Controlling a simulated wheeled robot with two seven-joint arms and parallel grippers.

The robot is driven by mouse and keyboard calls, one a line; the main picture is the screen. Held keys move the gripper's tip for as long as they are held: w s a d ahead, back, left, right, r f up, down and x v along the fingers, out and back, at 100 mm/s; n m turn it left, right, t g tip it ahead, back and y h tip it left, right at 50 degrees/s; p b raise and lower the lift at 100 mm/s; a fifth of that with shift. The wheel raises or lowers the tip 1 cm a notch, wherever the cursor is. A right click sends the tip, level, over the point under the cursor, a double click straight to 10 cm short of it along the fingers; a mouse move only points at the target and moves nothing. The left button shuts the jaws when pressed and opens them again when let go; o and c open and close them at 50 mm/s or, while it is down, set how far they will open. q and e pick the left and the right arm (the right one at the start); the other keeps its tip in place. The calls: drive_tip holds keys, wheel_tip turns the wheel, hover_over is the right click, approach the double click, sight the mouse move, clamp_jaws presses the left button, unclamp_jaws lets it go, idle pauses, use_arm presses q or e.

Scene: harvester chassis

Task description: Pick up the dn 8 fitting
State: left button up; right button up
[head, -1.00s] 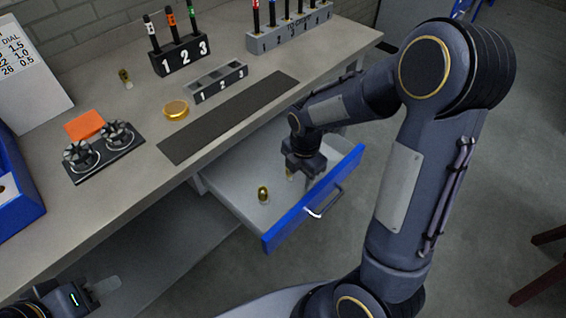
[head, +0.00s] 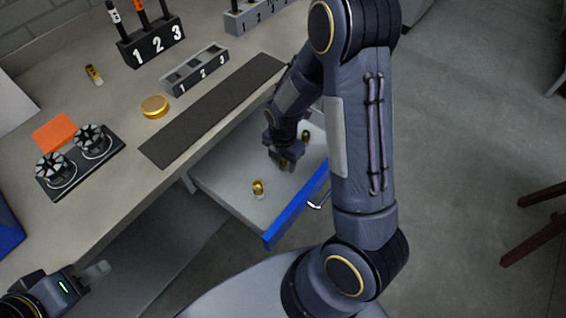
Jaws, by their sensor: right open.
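Two small brass fittings lie in the open drawer. The nearer brass fitting (head: 258,187) is near the drawer's front left part, and the farther brass fitting (head: 305,135) is towards the right end, beside my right arm. I cannot read which is the dn 8. Another brass fitting (head: 94,74) is on the bench top. My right gripper (head: 287,165) is open, pointing down in the drawer between the two fittings; its fingertips are small and dark, and nothing shows clearly between them. My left gripper (head: 98,269) is at the lower left, away from the drawer; its jaw gap is unclear.
The drawer (head: 222,176) has a blue front (head: 290,214) with a handle. On the bench are a dark mat (head: 210,110), a gold disc (head: 155,106), an orange card (head: 55,132), a black plate with two chucks (head: 80,160) and numbered holders (head: 194,71).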

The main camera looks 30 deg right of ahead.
drive_tip(key=shift+f, duration=0.15)
drive_tip(key=c, duration=1)
clamp_jaws()
